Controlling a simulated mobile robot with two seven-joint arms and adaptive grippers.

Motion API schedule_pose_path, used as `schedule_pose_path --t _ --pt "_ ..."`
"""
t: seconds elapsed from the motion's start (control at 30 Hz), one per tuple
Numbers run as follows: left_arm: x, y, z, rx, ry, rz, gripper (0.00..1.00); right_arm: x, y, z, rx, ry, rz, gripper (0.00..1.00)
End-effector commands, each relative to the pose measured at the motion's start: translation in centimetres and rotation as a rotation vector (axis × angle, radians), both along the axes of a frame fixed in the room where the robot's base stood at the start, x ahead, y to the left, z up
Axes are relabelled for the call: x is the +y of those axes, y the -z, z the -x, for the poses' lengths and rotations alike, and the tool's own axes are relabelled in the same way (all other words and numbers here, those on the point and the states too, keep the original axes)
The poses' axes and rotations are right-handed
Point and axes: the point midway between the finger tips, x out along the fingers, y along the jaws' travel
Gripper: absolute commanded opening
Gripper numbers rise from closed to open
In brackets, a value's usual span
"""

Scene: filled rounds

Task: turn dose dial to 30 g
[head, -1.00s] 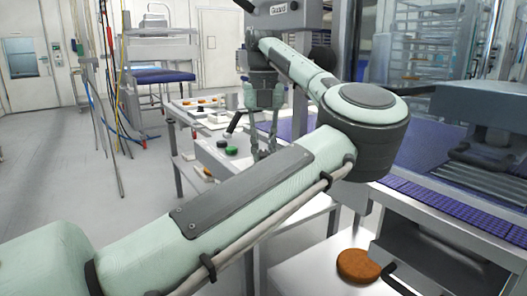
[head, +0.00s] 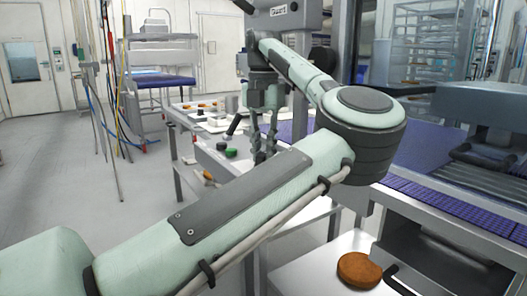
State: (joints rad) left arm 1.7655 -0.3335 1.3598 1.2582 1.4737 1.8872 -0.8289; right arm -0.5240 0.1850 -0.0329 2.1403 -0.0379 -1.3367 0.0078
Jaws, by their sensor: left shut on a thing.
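My left gripper (head: 264,153) points down over the grey control box (head: 208,157), beyond my bent left arm. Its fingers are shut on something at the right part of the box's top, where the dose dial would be. The dial itself is hidden by the fingers, and no scale or reading can be made out. On the same box, left of the fingers, are a black button (head: 222,145) and a green button (head: 231,153). A dark lever (head: 234,124) stands tilted behind them. My right gripper is not in view.
A browned round (head: 357,270) lies on a pale surface at the lower right, beside a black handle (head: 400,282). A purple conveyor belt (head: 455,204) runs along the right. A table behind the box carries trays with rounds (head: 190,107). The floor at left is clear.

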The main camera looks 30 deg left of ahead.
Motion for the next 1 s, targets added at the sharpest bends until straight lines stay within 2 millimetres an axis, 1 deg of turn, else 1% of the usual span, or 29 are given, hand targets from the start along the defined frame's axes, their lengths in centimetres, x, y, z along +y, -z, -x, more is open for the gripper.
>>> schedule_pose_path --t 0.3,0.33,0.5,0.8,0.87,0.97,1.0 --pt "0.1 -0.1 -0.1 -0.005 0.001 -0.003 0.00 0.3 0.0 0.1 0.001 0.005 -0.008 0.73" --pt "0.1 -0.1 -0.1 -0.005 0.001 -0.003 0.18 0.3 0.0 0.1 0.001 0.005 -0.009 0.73" --pt "0.0 -0.1 0.0 -0.003 0.000 -0.001 0.38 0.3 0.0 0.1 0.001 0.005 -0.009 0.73" --pt "0.0 -0.2 0.0 -0.002 0.000 0.000 0.38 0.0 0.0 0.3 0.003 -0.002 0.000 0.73" --pt "0.0 -0.7 0.0 -0.003 0.000 0.000 0.38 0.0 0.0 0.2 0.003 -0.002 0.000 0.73" --pt "0.1 -2.1 -0.1 -0.004 0.001 -0.002 0.38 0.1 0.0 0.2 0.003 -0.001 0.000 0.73" --pt "0.1 -2.8 -0.1 -0.005 0.000 -0.002 0.38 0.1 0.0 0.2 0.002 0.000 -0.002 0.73"
